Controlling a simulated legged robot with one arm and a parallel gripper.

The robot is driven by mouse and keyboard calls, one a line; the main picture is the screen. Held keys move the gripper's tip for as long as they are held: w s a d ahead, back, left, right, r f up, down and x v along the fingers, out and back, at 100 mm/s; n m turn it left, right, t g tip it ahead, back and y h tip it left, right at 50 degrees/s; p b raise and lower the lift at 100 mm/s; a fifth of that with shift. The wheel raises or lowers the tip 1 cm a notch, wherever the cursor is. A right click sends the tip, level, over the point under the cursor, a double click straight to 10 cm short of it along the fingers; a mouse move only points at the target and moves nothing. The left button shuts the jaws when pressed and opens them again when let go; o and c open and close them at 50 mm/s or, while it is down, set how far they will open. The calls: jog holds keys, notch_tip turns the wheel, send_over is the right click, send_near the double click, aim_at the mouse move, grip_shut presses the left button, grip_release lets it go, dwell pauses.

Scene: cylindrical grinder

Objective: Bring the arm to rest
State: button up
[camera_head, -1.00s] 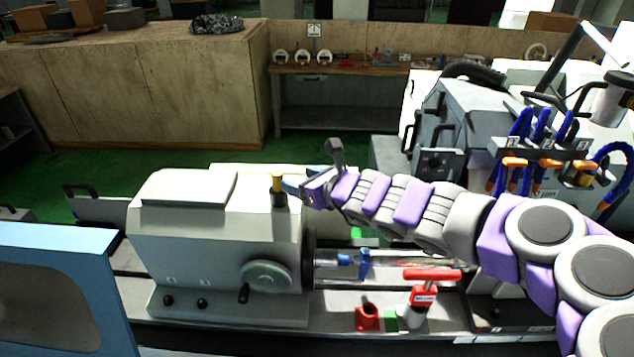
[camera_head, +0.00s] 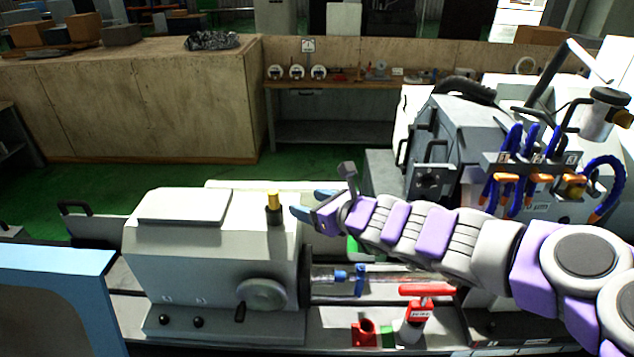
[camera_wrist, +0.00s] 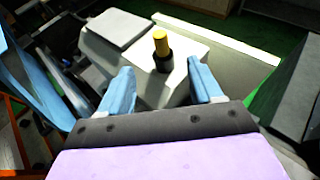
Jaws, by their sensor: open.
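My gripper (camera_head: 314,203) is at the end of my purple and grey arm, right of a yellow-topped black knob (camera_head: 274,208) on the white machine housing (camera_head: 215,240). In the wrist view its two blue fingers (camera_wrist: 160,90) are apart, with nothing between them. The yellow and black knob (camera_wrist: 162,50) stands upright beyond the fingertips, and a gap shows between it and my gripper in the head view. My arm reaches in from the right, stretched out over the machine bed.
Blue hoses (camera_head: 512,165) and a grey machine body (camera_head: 465,140) stand at the right. A blue panel (camera_head: 55,262) is at front left.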

jog(key=s+a+f+n+g+y+b, duration=0.1)
jog(key=s+a+n+g+y+b, duration=0.2)
jog(key=s+n+b, duration=0.65)
jog(key=s+f+n+g+h+b, duration=0.1)
jog(key=s+f+n+g+h, duration=0.2)
jog(key=s+f+n, duration=0.6)
jog(key=s+d+f+n+g+h+b, duration=0.2)
jog(key=s+d+f+n+h+b, duration=0.1)
jog(key=s+d+f, duration=0.5)
jog(key=s+d+f+n+g+h+b, duration=0.3)
jog(key=s+d+f+h, duration=0.4)
jog(key=d, duration=0.8)
jog(key=s+f+n+b, duration=0.1)
jog(key=s, duration=0.2)
jog(key=shift+s+n, duration=0.35)
jog(key=shift+s, duration=0.05)
